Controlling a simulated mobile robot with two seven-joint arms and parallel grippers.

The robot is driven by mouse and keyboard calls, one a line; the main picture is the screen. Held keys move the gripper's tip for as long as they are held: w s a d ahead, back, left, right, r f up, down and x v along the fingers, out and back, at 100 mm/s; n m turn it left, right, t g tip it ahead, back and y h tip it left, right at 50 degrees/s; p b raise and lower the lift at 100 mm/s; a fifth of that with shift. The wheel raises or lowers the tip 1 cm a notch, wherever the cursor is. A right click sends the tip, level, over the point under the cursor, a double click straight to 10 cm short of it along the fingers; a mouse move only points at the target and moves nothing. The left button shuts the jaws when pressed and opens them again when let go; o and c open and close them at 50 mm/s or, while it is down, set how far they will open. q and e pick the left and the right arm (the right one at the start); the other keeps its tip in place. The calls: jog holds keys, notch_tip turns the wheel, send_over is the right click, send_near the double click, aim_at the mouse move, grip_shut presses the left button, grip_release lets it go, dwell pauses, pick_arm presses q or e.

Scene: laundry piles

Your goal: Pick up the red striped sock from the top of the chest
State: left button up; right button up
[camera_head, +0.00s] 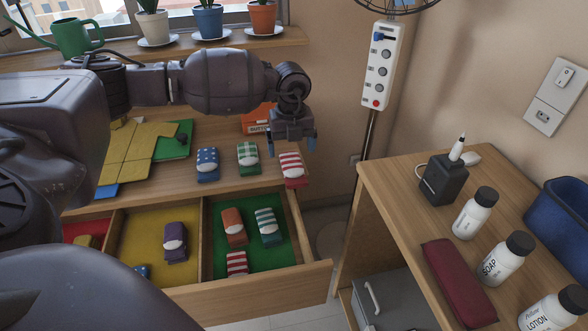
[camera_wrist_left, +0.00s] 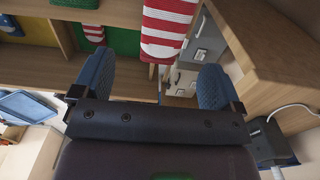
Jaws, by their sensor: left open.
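The red and white striped sock (camera_head: 292,168) lies folded on the chest top (camera_head: 225,187), at its right front corner. In the left wrist view the striped sock (camera_wrist_left: 168,25) shows at the top middle, beyond the fingertips. My left gripper (camera_head: 293,143) is open and empty, above and just behind the sock. Its two blue fingers (camera_wrist_left: 152,85) stand apart in the wrist view with nothing between them. Another red striped sock (camera_head: 237,263) lies in the green compartment of the open drawer. My right gripper is not in view.
A blue starred sock (camera_head: 207,164) and a green checked sock (camera_head: 247,157) lie left of the striped one. An orange box (camera_head: 257,120) stands behind. The open drawer (camera_head: 250,294) juts out in front. A side table (camera_head: 400,190) with bottles stands right, past a gap and fan pole (camera_head: 369,140).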

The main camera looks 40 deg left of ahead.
aim_at(292, 165)
pick_arm(q)
notch_tip(292, 165, down, 2)
jog(key=shift+w+f, duration=0.1)
jog(key=f, duration=0.1)
jog(key=f+b, duration=0.1)
jog(key=f, duration=0.1)
jog(key=f+b, duration=0.1)
jog(key=shift+w+a+f, duration=0.15)
jog(key=shift+w, duration=0.1)
jog(key=shift+f, duration=0.15)
jog(key=shift+r, duration=0.2)
jog(key=shift+c, duration=0.4)
jog(key=c, duration=0.9)
jog(key=shift+r, duration=0.1)
